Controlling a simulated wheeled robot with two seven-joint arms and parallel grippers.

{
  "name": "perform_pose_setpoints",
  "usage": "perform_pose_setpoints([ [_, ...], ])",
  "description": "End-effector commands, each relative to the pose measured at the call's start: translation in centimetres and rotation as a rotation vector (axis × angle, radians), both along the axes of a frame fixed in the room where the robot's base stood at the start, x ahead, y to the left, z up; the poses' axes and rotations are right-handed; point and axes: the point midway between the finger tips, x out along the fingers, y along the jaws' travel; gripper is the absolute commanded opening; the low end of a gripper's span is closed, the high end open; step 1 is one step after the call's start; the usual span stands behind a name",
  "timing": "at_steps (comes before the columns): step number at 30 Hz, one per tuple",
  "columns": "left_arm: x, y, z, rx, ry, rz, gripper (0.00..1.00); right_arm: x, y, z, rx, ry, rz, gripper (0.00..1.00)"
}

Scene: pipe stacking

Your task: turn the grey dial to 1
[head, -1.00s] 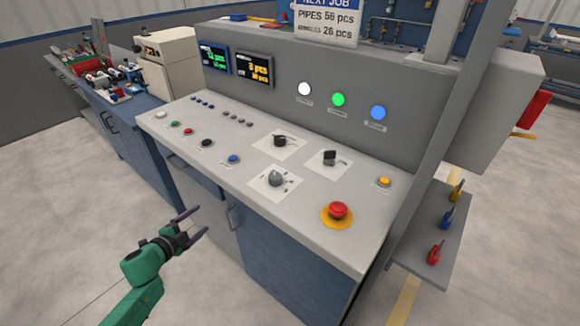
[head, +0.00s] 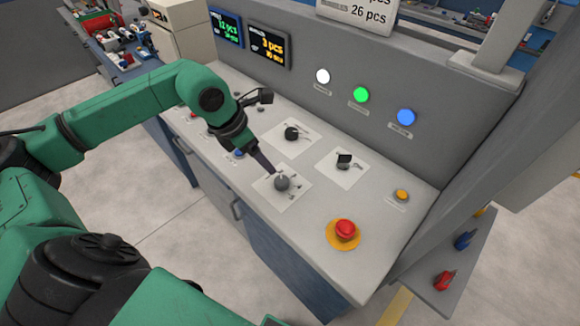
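The grey dial (head: 282,184) sits on a pale square plate (head: 291,201) on the sloped front of the control panel. Small marks surround it, but I cannot read its setting. My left gripper (head: 268,165) reaches down from the upper left, with its dark fingers just behind and left of the dial. Whether the fingers touch the dial is unclear. They overlap in this view, so their opening is hidden. My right gripper is not in view.
Two black switches, (head: 293,133) and (head: 344,160), stand on plates behind and right of the dial. A red emergency button (head: 345,230) and a yellow button (head: 401,194) are to the right. A blue button (head: 239,153) is close to my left gripper.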

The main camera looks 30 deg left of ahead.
Motion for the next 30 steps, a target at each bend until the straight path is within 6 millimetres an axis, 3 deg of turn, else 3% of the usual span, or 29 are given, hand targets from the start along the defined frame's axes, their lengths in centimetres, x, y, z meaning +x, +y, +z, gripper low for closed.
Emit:
perform_pose_setpoints([
  [7,2.1,-1.7,-5.6,-0.012,0.003,0.0,0.82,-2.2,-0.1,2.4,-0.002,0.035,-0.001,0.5],
  [13,3.6,-2.5,-9.9,-0.01,0.0,0.003,0.82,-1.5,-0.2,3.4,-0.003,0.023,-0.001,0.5],
  [18,4.0,-2.7,-11.5,-0.007,-0.001,0.002,0.82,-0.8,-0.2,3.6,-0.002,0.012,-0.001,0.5],
  [24,4.1,-2.7,-11.6,-0.006,-0.001,0.001,0.82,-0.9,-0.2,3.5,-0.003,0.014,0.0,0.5],
  [26,4.0,-2.7,-11.6,-0.006,-0.001,0.001,0.63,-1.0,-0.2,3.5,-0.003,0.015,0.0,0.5],
  [30,4.0,-2.7,-11.5,-0.007,-0.001,0.002,0.09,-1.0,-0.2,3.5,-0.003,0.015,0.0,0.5],
])
